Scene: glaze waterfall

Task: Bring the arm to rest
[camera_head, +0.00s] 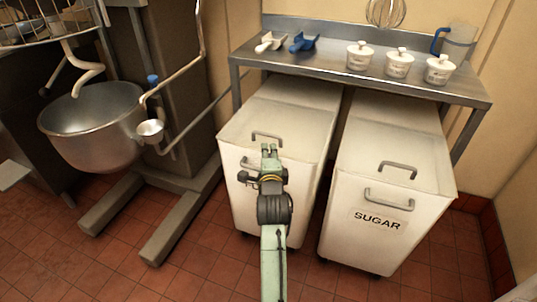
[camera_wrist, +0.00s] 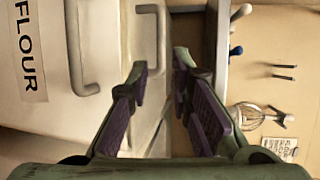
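My green arm reaches up from the bottom middle of the head view. My gripper (camera_head: 269,149) is in front of the left white bin (camera_head: 306,118), near its lid handle, and covers part of the bin's front. Whether it touches the bin cannot be told. In the wrist view, my gripper (camera_wrist: 160,63) has two dark fingers with purple pads, with a clear gap between them. Nothing is held between them. The wrist view is turned sideways and shows a FLOUR label (camera_wrist: 28,50) and grey handles on a white bin.
A SUGAR bin (camera_head: 388,190) stands to the right. A metal table (camera_head: 330,68) over the bins holds scoops (camera_head: 303,42), several white tubs (camera_head: 398,64) and a jug (camera_head: 459,42). A mixer bowl (camera_head: 93,122) stands left. Red floor (camera_head: 205,262) is clear at the lower left.

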